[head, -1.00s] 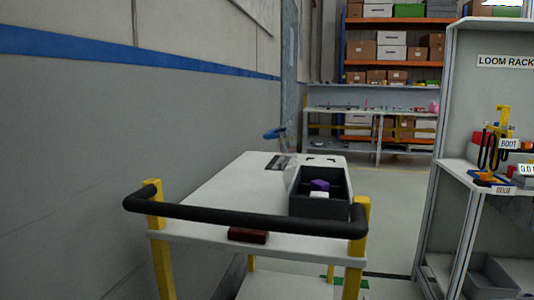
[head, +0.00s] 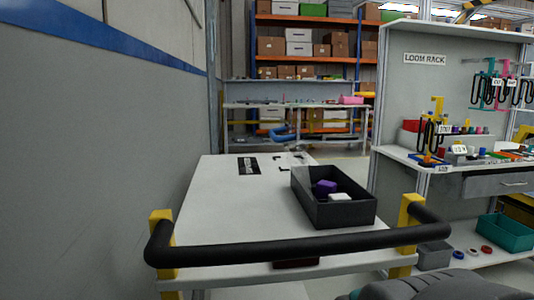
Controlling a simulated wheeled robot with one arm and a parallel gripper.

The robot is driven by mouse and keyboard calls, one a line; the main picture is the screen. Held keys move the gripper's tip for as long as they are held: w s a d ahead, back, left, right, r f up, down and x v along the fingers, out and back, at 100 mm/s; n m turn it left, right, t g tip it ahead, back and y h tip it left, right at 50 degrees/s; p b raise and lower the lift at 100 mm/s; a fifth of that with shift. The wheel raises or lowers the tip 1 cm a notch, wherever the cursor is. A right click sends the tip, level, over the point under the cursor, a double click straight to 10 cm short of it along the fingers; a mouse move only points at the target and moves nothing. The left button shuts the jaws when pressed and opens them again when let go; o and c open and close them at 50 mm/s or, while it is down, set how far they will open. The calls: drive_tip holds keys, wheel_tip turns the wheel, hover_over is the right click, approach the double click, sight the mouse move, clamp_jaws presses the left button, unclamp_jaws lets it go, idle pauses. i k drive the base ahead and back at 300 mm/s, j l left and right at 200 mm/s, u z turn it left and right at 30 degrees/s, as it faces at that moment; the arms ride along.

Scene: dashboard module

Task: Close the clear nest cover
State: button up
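I cannot make out the clear nest cover with certainty. A faint see-through patch (head: 303,156) shows at the far edge of the cart top, behind the dark tray; whether it is the cover, and how it stands, I cannot tell. My gripper is not in view. A rounded grey part of my own arm shows at the bottom right edge.
A white cart (head: 225,215) with a black handlebar (head: 290,250) stands ahead. Its dark tray (head: 338,213) holds a purple piece (head: 323,187) and a white piece (head: 340,197). The loom rack (head: 400,105) is at right, a grey wall (head: 90,170) at left.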

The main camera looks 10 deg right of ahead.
sight(272, 132)
drive_tip(key=k+l+u, duration=0.25)
drive_tip(key=l, duration=0.15)
drive_tip(key=l+u, duration=0.3)
drive_tip(key=k+l+u, duration=0.25)
drive_tip(key=k, duration=0.15)
drive_tip(key=i+j+z, duration=0.2)
drive_tip(key=i+l, duration=0.1)
